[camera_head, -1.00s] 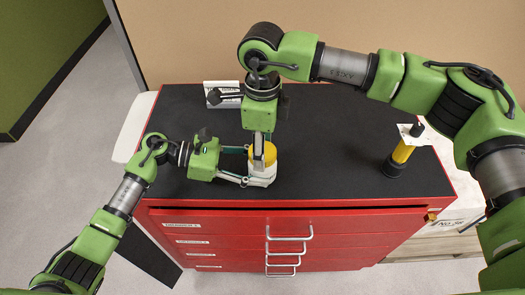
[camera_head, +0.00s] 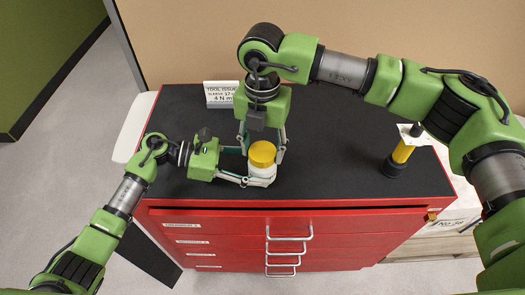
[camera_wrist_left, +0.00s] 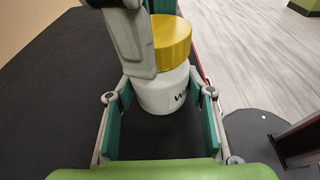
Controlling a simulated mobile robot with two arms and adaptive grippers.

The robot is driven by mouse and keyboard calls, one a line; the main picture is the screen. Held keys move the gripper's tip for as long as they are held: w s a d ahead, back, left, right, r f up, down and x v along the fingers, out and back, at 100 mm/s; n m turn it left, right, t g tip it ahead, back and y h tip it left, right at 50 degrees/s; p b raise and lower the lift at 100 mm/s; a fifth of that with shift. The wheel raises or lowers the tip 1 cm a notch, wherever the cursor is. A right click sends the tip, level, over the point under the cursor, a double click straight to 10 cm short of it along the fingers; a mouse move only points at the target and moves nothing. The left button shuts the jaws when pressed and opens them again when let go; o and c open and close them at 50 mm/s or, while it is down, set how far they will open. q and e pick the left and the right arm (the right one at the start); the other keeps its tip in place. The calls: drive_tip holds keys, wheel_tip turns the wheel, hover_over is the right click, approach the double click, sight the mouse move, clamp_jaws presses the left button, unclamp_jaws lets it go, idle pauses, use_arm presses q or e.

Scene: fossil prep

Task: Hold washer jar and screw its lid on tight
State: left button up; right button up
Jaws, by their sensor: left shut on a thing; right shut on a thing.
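The washer jar (camera_head: 262,172) is a short white jar standing upright near the front edge of the cabinet top. Its yellow lid (camera_head: 262,153) sits on its top; I cannot tell how tight it is. My left gripper (camera_head: 247,167) comes in from the left, shut on the white body. In the left wrist view the jar (camera_wrist_left: 160,97), with part of its printed label, is between the left fingers, under the lid (camera_wrist_left: 173,42). My right gripper (camera_head: 262,143) points down from above, shut on the lid with a finger on either side. One right finger hides part of the lid there.
The black cabinet top (camera_head: 330,150) is mostly clear. A white sign (camera_head: 221,94) reading "TOOL ISSUE" and "4 N m" stands at the back left. A yellow and black tool (camera_head: 402,152) stands upright at the right. Red drawers (camera_head: 235,225) are below.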

sight(263, 151)
drive_tip(key=o, duration=1.6)
drive_tip(key=shift+r, duration=0.15)
drive_tip(key=shift+r, duration=1.65)
